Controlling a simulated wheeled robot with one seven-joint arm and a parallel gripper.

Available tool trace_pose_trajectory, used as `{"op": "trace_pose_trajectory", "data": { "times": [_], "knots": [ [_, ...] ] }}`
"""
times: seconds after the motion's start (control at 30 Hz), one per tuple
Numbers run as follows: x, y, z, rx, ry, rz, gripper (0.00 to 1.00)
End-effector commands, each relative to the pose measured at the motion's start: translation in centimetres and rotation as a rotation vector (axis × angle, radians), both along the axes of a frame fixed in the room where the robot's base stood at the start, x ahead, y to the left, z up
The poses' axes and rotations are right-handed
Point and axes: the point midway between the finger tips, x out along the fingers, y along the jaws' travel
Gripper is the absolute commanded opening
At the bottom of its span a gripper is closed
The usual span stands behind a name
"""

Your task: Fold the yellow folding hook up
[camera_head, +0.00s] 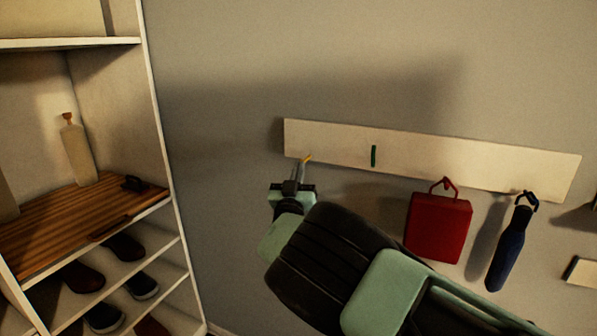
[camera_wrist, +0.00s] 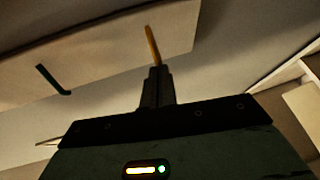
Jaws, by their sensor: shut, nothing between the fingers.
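The yellow folding hook (camera_head: 307,158) is near the left end of a pale wall board (camera_head: 480,165). In the wrist view the yellow hook (camera_wrist: 152,45) sticks out as a thin bar just beyond my fingertips. My gripper (camera_head: 298,165) is shut and empty, with its tips at or very near the hook's end. In the wrist view my gripper (camera_wrist: 157,72) points straight at the hook. I cannot tell whether the tips touch it. A green hook (camera_head: 373,156) sits on the board to the right; in the wrist view the green hook (camera_wrist: 53,80) is on the left.
A red bag (camera_head: 438,227) and a dark blue bottle (camera_head: 508,248) hang from the board to the right, close to my arm. A shelf unit with shoes (camera_head: 124,247) and a pale bottle (camera_head: 76,150) stands at the left. The wall above the board is clear.

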Motion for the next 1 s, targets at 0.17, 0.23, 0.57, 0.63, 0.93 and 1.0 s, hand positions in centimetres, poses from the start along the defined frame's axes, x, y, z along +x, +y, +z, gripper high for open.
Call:
{"op": "trace_pose_trajectory", "data": {
  "times": [0.17, 0.23, 0.57, 0.63, 0.93, 1.0],
  "knots": [
    [0.0, 0.0, 0.4, 0.01, 0.025, 0.0, 0.0],
    [0.0, 0.0, 0.6, 0.017, 0.041, 0.0, 0.0],
    [0.0, 0.0, 1.1, 0.033, 0.089, 0.0, 0.0],
    [0.0, 0.0, 1.4, 0.041, 0.106, 0.0, 0.0],
    [0.3, -0.2, 3.6, 0.107, 0.276, 0.0, 0.0],
    [0.5, -0.3, 4.4, 0.13, 0.339, 0.0, 0.0]
  ]
}}
